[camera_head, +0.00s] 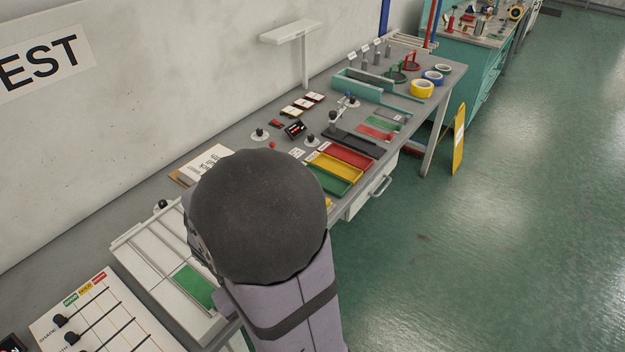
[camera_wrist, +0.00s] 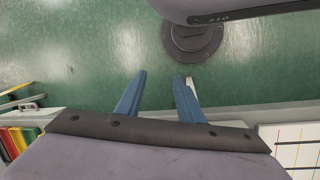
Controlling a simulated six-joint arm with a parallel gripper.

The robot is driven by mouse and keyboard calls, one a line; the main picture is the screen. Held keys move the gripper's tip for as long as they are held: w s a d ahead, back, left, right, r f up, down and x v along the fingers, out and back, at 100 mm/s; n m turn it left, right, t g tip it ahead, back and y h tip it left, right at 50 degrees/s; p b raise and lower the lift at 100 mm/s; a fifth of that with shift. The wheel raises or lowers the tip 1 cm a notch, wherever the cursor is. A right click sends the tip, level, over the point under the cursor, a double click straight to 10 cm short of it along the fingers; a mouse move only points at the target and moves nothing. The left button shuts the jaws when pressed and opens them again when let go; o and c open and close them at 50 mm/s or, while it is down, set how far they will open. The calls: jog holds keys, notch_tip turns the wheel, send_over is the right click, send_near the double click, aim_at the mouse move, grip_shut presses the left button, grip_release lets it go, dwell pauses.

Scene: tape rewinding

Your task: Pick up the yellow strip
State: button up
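I cannot make out a yellow strip for certain. A small yellow piece (camera_head: 328,202) shows beside my arm in the head view, mostly hidden by it. A yellow tray (camera_head: 335,167) lies between a red tray (camera_head: 345,154) and a green tray (camera_head: 328,180) on the bench. In the wrist view my gripper (camera_wrist: 160,77) has its two blue fingers apart with nothing held between them. It faces the green floor, away from the coloured trays at the lower left. My arm hides the gripper in the head view.
The grey bench (camera_head: 231,139) also holds tape rolls, including a yellow one (camera_head: 422,88), small knobs and cards. A white panel with a green patch (camera_head: 194,286) lies at the near left. A yellow sign (camera_head: 459,138) stands on the floor. The floor at right is open.

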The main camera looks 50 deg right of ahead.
jog(key=w+a+r+n+t+y+p, duration=0.1)
jog(key=w+a+r+n+p, duration=0.2)
jog(key=r+p, duration=0.4)
jog(key=w+a+r+t+p, duration=0.15)
jog(key=a+r+p, duration=0.3)
jog(key=r, duration=0.45)
jog(key=w+d+f+n+h+b, duration=0.2)
jog(key=d+f+n+h+b, duration=0.2)
jog(key=d+b, duration=0.4)
jog(key=w+d+f+n+h+b, duration=0.2)
jog(key=d+f+n+h+b, duration=0.2)
jog(key=d, duration=1)
jog(key=w+d+f+n+h+b, duration=0.2)
jog(key=d+f+n+h+b, duration=0.2)
jog(key=d+f+n+b, duration=0.4)
jog(key=shift+d+n+t+b, duration=0.25)
jog(key=shift+d+n+b, duration=0.95)
jog(key=shift+d+b, duration=0.55)
jog(key=shift+w+d+n+t+h+b, duration=0.3)
jog(key=shift+w+d+n+t+h, duration=0.1)
jog(key=shift+n, duration=0.1)
jog(key=shift+s+p+x, duration=0.1)
jog(key=shift+p+x, duration=0.35)
jog(key=shift+x, duration=1.35)
jog(key=shift+s+p+x, duration=0.15)
jog(key=shift+p+x, duration=0.25)
jog(key=shift+x, duration=1.45)
grip_shut()
